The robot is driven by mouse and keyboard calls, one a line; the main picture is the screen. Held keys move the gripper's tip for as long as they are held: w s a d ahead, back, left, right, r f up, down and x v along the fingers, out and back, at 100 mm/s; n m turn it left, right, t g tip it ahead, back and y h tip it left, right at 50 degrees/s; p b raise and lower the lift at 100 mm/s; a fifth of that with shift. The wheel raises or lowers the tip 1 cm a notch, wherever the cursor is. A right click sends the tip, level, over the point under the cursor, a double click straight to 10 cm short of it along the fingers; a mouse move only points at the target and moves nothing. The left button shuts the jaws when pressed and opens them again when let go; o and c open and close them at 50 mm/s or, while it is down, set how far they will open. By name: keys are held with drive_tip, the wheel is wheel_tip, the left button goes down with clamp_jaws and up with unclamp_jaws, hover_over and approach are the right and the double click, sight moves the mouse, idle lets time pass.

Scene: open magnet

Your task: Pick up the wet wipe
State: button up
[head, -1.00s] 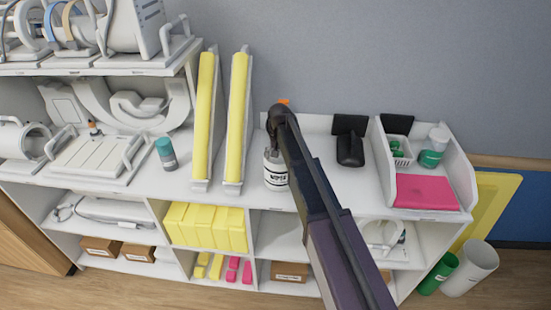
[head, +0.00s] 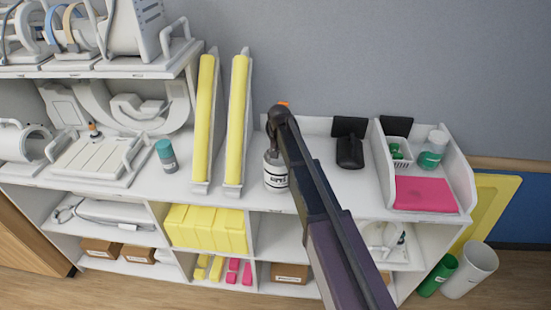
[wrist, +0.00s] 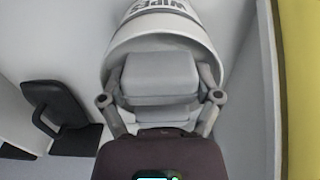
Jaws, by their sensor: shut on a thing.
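The wet wipe tub (head: 276,178) is a white cylinder with a dark-lettered label, at the middle of the white shelf top in the head view. My gripper (head: 273,148) comes down over its top, and my arm hides its right side. In the wrist view the tub (wrist: 165,24) fills the top middle, with its "WIPES" lettering upside down. My gripper's fingers (wrist: 161,98) sit on both sides of a grey block at the tub's top end. The gripper is shut on the tub. The fingertips' contact is hard to see. I cannot tell whether the tub is clear of the shelf.
Two yellow-padded upright panels (head: 236,125) stand left of the tub. A teal-and-white bottle (head: 166,154) stands further left. A black holder (head: 350,150) is to the right, then a white tray with a pink pad (head: 424,194). The grey wall is close behind.

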drive_tip(key=shift+r+p, duration=1.35)
drive_tip(key=shift+r, duration=0.25)
drive_tip(key=s+d+r+p, duration=0.1)
drive_tip(key=s+d, duration=0.3)
drive_tip(key=s, duration=1.1)
drive_tip(key=shift+s, duration=0.25)
drive_tip(key=shift+r, duration=0.1)
drive_tip(key=shift+o, duration=0.5)
drive_tip(key=shift+c, duration=0.8)
wheel_tip(320, 180, down, 16)
drive_tip(key=b, duration=1.5)
drive_tip(key=shift+b, duration=0.35)
drive_tip(key=shift+r, duration=0.1)
